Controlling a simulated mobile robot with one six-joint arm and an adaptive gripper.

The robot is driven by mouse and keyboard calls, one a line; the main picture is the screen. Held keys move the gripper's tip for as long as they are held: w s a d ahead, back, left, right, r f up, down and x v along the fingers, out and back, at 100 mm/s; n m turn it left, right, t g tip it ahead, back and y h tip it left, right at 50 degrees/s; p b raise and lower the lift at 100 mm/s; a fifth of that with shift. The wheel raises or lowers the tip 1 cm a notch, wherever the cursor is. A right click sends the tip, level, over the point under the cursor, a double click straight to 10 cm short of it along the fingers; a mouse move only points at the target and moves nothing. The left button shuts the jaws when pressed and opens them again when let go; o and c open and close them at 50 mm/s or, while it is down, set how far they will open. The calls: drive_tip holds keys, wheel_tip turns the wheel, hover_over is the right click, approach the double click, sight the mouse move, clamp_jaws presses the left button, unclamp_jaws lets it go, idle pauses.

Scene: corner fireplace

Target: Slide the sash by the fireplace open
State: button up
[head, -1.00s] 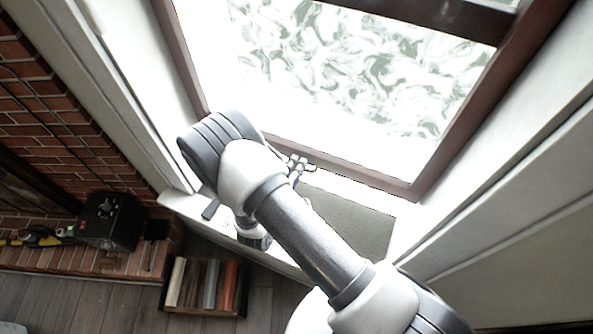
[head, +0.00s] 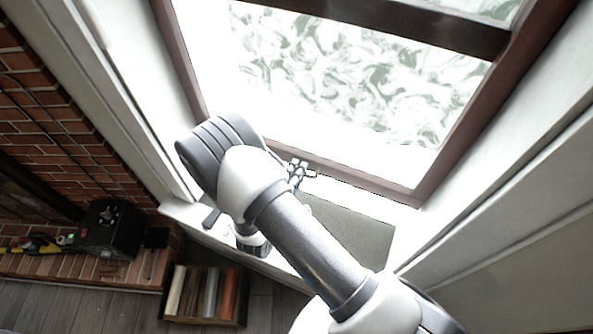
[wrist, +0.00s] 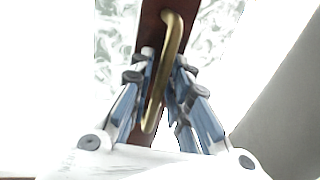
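The sash is a brown-framed window with pale, swirl-patterned glass (head: 360,75), in the upper part of the head view. Its bottom rail (head: 375,183) lies just above the white sill. In the wrist view, a brass bar handle (wrist: 172,35) stands on the brown rail (wrist: 150,28). My gripper (wrist: 165,68) has one finger on each side of the handle, close in against it, and looks shut on it. In the head view my gripper (head: 299,172) is small at the bottom rail, and my arm hides part of the rail and sill.
A brick fireplace wall (head: 60,130) is at the left. A black box (head: 112,229) sits on its brick ledge. A wooden crate (head: 205,320) with several rolls or books is on the floor below. A grey-green panel (head: 350,235) lies on the sill. A pale wall (head: 510,250) is at the right.

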drive_tip(key=v, duration=1.2)
idle(0.3)
